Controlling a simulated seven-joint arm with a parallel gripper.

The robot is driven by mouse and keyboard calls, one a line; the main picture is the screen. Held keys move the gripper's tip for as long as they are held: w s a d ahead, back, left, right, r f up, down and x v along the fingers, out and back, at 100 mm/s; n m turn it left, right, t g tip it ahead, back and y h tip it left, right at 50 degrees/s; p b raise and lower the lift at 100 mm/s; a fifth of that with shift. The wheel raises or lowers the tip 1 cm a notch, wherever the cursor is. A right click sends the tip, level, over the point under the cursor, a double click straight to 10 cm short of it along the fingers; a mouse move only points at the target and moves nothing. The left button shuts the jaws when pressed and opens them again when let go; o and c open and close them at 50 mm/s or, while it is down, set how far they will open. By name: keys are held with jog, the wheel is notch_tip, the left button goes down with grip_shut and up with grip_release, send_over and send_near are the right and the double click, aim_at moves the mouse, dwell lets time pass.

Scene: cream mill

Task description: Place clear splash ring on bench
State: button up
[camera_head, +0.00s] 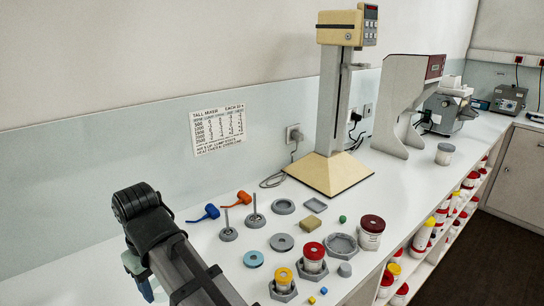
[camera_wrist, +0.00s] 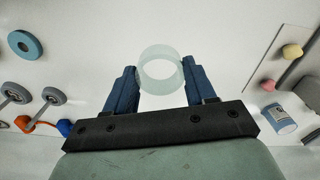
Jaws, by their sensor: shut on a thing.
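The clear splash ring (camera_wrist: 160,87) is a pale, see-through short tube in the wrist view. My gripper (camera_wrist: 160,69) is shut on it, with one blue finger against each side. The white bench (camera_head: 205,262) shows behind the ring in the wrist view; how far the ring is above it, or whether it touches, I cannot tell. In the head view my gripper (camera_head: 141,275) is at the lower left, mostly hidden by my arm, and the ring is not clearly seen there.
A teal ring (camera_head: 254,258), grey discs with posts (camera_head: 228,233), and orange and blue scoops stand near my arm. Several red- and yellow-lidded jars (camera_head: 313,257) sit in grey holders to the right. A tall cream mixer (camera_head: 330,173) stands behind. Bare bench lies left of the teal ring.

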jog(key=w+a+r+m, duration=0.2)
jog(key=w+a, duration=0.3)
jog(key=a, duration=0.1)
jog(key=w+d+r+m, duration=0.15)
jog(key=w+d, duration=0.45)
jog(key=w, duration=0.6)
jog(key=w+d+m, duration=0.3)
jog(key=w+d, duration=0.3)
jog(key=w, duration=0.6)
jog(key=w+d+m, duration=0.2)
jog(key=w+d, duration=0.9)
jog(key=d, duration=0.5)
jog(key=w+d+f+m, duration=0.1)
jog(key=w+d+m, duration=0.1)
jog(key=d, duration=1)
jog(key=w+d+m, duration=0.2)
jog(key=d, duration=0.9)
jog(key=a+f+m, duration=0.2)
jog(key=a+m, duration=0.7)
jog(key=a, duration=0.4)
jog(key=shift+m, duration=0.35)
jog(key=shift+w+a+f, duration=0.1)
jog(key=shift+w+f, duration=0.05)
jog(key=shift+f, duration=1.55)
jog(key=shift+w+a+f, duration=0.1)
jog(key=shift+w+f, duration=0.05)
jog(key=shift+f, duration=1.6)
jog(key=shift+w+f, duration=0.15)
jog(key=shift+f, duration=1.55)
